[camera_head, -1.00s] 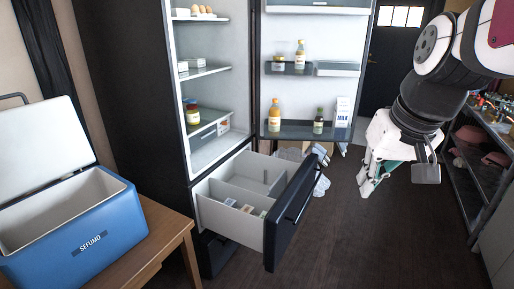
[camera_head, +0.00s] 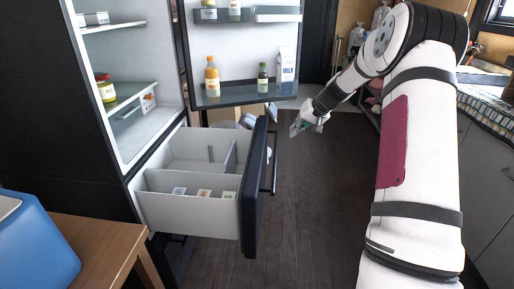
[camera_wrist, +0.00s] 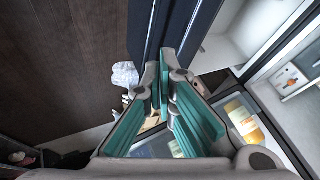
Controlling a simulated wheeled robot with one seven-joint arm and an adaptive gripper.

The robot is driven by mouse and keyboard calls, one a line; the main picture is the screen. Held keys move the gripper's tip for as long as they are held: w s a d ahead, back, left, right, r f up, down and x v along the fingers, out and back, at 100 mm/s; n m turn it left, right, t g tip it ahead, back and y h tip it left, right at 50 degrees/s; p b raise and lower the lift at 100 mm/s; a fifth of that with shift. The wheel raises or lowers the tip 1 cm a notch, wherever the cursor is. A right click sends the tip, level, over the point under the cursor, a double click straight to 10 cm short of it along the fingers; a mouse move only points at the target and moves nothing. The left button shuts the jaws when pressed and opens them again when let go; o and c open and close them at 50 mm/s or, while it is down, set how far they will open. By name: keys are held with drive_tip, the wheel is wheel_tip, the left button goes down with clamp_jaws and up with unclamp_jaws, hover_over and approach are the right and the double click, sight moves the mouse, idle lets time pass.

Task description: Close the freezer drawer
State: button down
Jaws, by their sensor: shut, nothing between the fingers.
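The freezer drawer (camera_head: 190,215) is pulled out below the fridge compartment, with its dark front panel (camera_head: 254,190) and handle bar (camera_head: 274,165) facing right. Several small packs (camera_head: 203,193) lie in its front section. My gripper (camera_head: 303,126) is shut and empty, to the right of the drawer front near its far end. In the wrist view my gripper (camera_wrist: 165,80) points at the dark front panel (camera_wrist: 186,25), with its teal finger pads close together. I cannot tell whether the fingertips touch the panel.
The fridge door above stands open, with bottles and a milk carton (camera_head: 287,66) on its shelf (camera_head: 240,94). A blue cooler (camera_head: 35,245) on a wooden table (camera_head: 95,240) stands at left. The dark floor (camera_head: 310,200) right of the drawer is clear; counters (camera_head: 490,165) line the right.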

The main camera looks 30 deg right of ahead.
drive_tip(key=f, duration=0.1)
drive_tip(key=b, duration=0.3)
hover_over(275, 157)
wheel_tip(275, 157, down, 8)
drive_tip(key=shift+w+d+r, duration=0.1)
drive_tip(key=shift+r, duration=0.05)
drive_tip(key=shift+w+a, duration=0.45)
drive_tip(key=shift+a, duration=0.25)
drive_tip(key=shift+w+a, duration=0.1)
drive_tip(key=shift+a, duration=0.05)
